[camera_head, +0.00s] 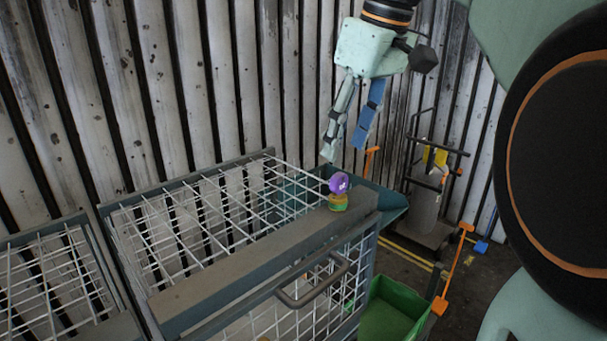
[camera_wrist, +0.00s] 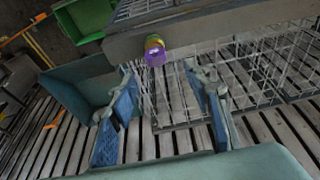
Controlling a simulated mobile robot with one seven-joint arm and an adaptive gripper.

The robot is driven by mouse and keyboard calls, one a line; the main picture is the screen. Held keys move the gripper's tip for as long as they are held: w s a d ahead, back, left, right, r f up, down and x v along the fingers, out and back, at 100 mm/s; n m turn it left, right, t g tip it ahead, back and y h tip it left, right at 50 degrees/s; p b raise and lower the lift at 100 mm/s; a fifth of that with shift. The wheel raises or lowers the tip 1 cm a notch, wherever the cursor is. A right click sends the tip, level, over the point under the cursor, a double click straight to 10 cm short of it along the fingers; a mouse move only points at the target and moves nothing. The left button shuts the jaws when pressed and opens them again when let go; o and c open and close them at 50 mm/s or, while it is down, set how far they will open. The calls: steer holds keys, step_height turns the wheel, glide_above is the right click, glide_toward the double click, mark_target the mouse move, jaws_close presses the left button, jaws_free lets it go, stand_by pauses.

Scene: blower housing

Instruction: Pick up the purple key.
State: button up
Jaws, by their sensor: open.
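A small purple piece, which I take as the purple key (camera_head: 339,183), sits on top of a small green and yellow object (camera_head: 338,202) at the right end of a flat grey ledge on the wire cage. Its exact shape is too small to tell. My gripper (camera_head: 345,147) points down, above the key in the head view, apart from it and empty. The fingers are spread. In the wrist view the key (camera_wrist: 157,56) shows just beyond the fingertips, roughly between them (camera_wrist: 162,72), with the green and yellow object (camera_wrist: 154,41) behind it.
The wire cage (camera_head: 190,212) with its grey ledge (camera_head: 265,250) fills the middle. A blue-grey tray (camera_head: 393,203) juts from its right end. A green bin (camera_head: 390,312) stands below right. A trolley (camera_head: 428,205) stands near the corrugated wall. Air around the key is clear.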

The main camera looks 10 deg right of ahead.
mark_target(342, 175)
steer(key=x, duration=0.3)
steer(key=shift+s+f, duration=0.1)
steer(key=shift+f, duration=0.2)
steer(key=x, duration=0.4)
steer(key=shift+d+f, duration=0.35)
steer(key=shift+f, duration=0.05)
steer(key=shift+a+f, duration=0.1)
steer(key=shift+f, duration=0.35)
steer(key=c, duration=1.2)
steer(key=shift+o, duration=0.2)
steer(key=shift+r, duration=0.15)
